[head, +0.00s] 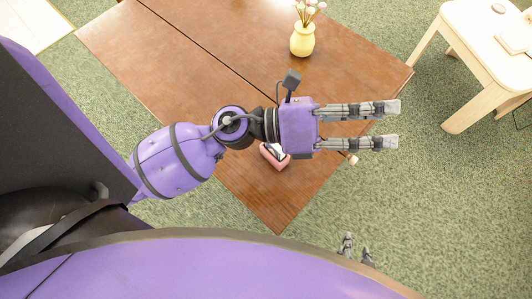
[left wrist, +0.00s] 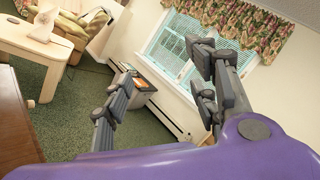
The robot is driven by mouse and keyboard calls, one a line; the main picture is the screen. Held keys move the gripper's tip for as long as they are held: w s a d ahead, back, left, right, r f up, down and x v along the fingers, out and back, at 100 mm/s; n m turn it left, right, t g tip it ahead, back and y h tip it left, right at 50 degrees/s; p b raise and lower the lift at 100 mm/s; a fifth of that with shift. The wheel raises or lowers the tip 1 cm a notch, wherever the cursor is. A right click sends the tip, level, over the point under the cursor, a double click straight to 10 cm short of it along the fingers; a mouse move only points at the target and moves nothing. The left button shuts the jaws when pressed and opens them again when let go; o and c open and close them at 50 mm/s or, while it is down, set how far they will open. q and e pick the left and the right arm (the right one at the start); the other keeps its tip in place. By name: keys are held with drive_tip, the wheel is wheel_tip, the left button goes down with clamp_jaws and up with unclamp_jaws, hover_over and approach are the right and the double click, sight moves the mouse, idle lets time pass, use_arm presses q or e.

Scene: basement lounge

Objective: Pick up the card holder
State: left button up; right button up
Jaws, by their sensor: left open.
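A small pink-red item with a dark and white top, which looks like the card holder (head: 269,160), lies on the brown wooden table (head: 245,190) near its front corner. My left wrist partly covers it in the head view. My left gripper (head: 392,124) is open and empty, reaching past the table's right edge, to the right of the item. In the left wrist view my left gripper (left wrist: 163,68) shows its fingers wide apart, with no card holder between them. My right gripper (head: 356,249) shows only its fingertips, apart, beyond my body at the bottom.
A yellow vase (head: 302,40) with flowers stands at the back of the table. A small knob-like thing (head: 352,160) is at the table's right edge. A pale side table (head: 475,30) stands at the upper right. Green carpet (head: 440,200) is clear on the right.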

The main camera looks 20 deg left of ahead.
sight(275, 152)
use_arm(q)
drive_tip(key=s+a+f+m+g+y, duration=0.1)
drive_tip(key=s+f+m+g+y, duration=0.3)
drive_tip(key=f+m, duration=0.3)
drive_tip(key=s+a+f+m+g+y, duration=0.1)
drive_tip(key=s+f+m+g+y, duration=0.1)
drive_tip(key=f+m+g+y, duration=0.4)
drive_tip(key=w+a+f+m+y, duration=0.2)
drive_tip(key=a, duration=0.3)
drive_tip(key=w+a+f+m+t+y, duration=0.1)
drive_tip(key=w+a+f+y, duration=0.1)
drive_tip(key=a, duration=0.3)
drive_tip(key=w+a+f+m+y, duration=0.2)
drive_tip(key=a+f, duration=0.1)
drive_tip(key=a, duration=0.2)
drive_tip(key=shift+a+f+m+t+y, duration=0.3)
drive_tip(key=shift+f+t+y, duration=0.05)
drive_tip(key=shift+t+y, duration=0.05)
drive_tip(key=f, duration=0.5)
drive_tip(key=d+f, duration=0.1)
drive_tip(key=f, duration=0.1)
drive_tip(key=shift+s+f+p, duration=0.25)
drive_tip(key=shift+s+p, duration=0.05)
drive_tip(key=shift+p, duration=0.05)
drive_tip(key=c, duration=1.2)
drive_tip(key=shift+r, duration=0.1)
drive_tip(key=shift+c, duration=0.2)
